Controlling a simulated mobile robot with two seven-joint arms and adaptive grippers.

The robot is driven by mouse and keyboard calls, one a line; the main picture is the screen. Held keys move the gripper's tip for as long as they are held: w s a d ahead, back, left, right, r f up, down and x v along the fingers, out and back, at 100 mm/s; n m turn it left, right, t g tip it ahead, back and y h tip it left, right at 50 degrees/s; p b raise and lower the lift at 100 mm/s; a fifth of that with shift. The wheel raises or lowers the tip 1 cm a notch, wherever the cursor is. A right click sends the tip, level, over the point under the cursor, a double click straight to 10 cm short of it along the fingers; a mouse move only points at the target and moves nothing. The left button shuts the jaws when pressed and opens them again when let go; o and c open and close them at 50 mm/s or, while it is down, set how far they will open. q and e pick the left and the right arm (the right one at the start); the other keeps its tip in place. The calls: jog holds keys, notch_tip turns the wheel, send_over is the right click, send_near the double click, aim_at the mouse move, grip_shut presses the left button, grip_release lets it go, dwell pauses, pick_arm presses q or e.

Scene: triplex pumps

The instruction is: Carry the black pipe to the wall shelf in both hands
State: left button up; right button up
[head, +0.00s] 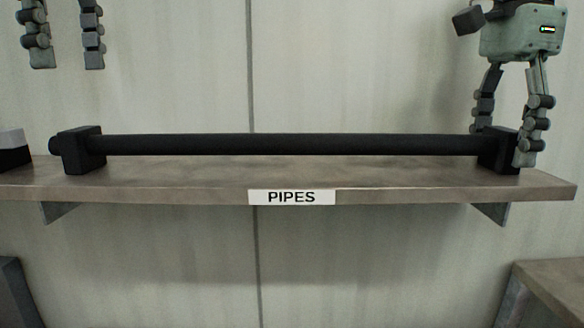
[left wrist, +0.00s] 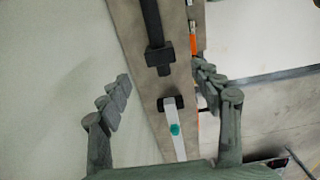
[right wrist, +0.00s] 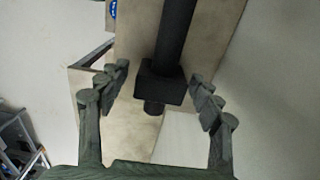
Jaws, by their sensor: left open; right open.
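The black pipe (head: 285,145) lies level along the wall shelf (head: 190,192). It rests in two black blocks, a left block (head: 86,150) and a right block (head: 498,150). My left gripper (head: 66,62) is open and empty, above and apart from the pipe's left end; its wrist view shows the pipe (left wrist: 152,22) beyond the fingers. My right gripper (head: 506,148) is open, its fingers on either side of the right block. In the right wrist view the pipe (right wrist: 174,35) and that block (right wrist: 160,84) show between the spread fingers, with no visible grip.
A "PIPES" label (head: 291,197) is on the shelf's front edge. A black and white object (head: 12,148) stands at the shelf's left end. A brown-topped surface (head: 555,278) is at the lower right. The pale wall (head: 350,60) rises behind the shelf.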

notch_tip(320, 180, up, 12)
dwell(0.6)
